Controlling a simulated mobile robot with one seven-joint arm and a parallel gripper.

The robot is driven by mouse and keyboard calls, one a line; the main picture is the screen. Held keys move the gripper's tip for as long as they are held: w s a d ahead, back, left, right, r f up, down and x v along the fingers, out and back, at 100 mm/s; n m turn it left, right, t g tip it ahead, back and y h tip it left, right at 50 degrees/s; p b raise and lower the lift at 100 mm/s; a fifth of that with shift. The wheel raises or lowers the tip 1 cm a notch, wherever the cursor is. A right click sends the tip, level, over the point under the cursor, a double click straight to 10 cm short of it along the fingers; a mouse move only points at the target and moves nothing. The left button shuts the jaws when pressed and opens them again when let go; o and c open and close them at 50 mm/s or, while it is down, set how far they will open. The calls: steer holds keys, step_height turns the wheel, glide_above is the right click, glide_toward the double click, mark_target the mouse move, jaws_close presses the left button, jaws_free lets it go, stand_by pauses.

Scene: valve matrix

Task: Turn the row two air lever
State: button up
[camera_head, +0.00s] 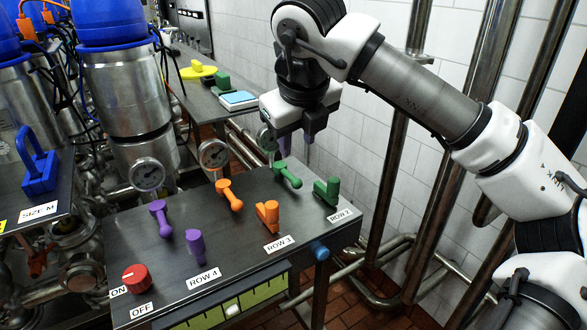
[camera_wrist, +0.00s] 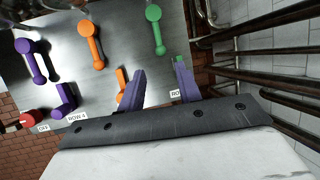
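Two green levers stand in the row labelled ROW 2 on a dark panel (camera_head: 130,235). The far green lever (camera_head: 287,174) lies slanted and also shows whole in the wrist view (camera_wrist: 156,30). The near green lever (camera_head: 329,191) stands beside the ROW 2 label (camera_head: 340,215); in the wrist view it is mostly hidden by a finger. No visible label tells which one is the air lever. My gripper (camera_head: 297,143) is above the far side of the panel, near the far green lever. In the wrist view its purple fingers (camera_wrist: 160,85) are apart with nothing between them.
Orange levers (camera_head: 229,195) of ROW 3 and purple levers (camera_head: 160,218) of ROW 4 stand left of the green ones. A red ON/OFF knob (camera_head: 135,278) is at the near left. Gauges (camera_head: 214,153) stand behind the panel. Steel pipes (camera_head: 399,190) and a tiled wall are on the right.

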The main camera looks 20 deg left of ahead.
mark_target(293, 178)
steer(key=p+x, duration=0.2)
steer(key=x, duration=0.9)
steer(key=shift+a+f, duration=0.1)
steer(key=shift+f, duration=0.05)
steer(key=shift+c, duration=0.4)
jaws_close()
